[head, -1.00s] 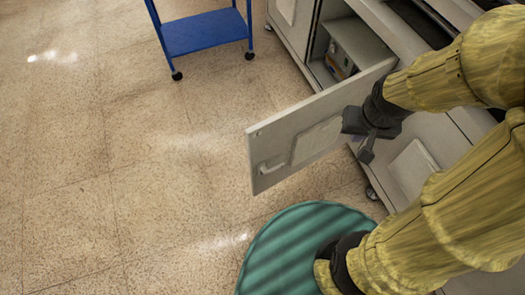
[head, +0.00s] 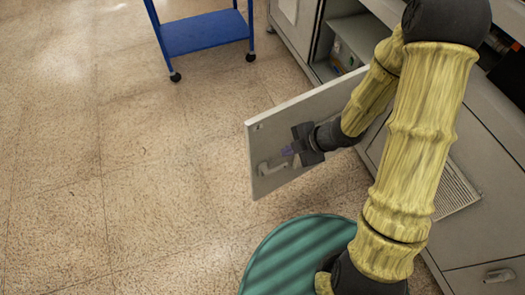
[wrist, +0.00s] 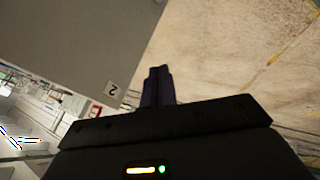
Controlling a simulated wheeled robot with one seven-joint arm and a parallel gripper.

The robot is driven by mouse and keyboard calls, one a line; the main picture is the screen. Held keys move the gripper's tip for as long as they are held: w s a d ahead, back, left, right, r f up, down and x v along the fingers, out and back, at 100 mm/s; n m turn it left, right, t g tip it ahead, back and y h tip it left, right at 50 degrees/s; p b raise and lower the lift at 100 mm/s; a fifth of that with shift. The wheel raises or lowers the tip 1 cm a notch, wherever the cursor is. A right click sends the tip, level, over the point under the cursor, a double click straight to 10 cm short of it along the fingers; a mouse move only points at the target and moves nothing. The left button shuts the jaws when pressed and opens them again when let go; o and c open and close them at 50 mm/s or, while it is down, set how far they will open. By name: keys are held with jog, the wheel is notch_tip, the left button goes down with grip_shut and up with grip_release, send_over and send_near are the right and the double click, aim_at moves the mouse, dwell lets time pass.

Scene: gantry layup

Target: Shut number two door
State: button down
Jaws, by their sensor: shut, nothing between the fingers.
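The number two door (head: 268,143) is a pale grey panel standing wide open from the cabinet in the head view. Its handle (head: 270,168) is near the low free corner on the face toward me. The fingers also show in the wrist view (wrist: 157,85), beside the panel's edge. I cannot tell whether they touch the door.
The cabinet (head: 295,30) has an open compartment (head: 345,45) behind the door, with a few items inside. A blue cart (head: 205,33) stands at the top. A round teal base (head: 285,255) is at the bottom. The speckled floor on the left is clear.

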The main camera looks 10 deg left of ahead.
dwell(0.3)
jog(key=b, duration=0.2)
send_near(254, 151)
jog(key=d+f+x, duration=0.1)
jog(key=x, duration=0.3)
jog(key=shift+a, duration=0.7)
jog(key=shift+w+a, duration=0.1)
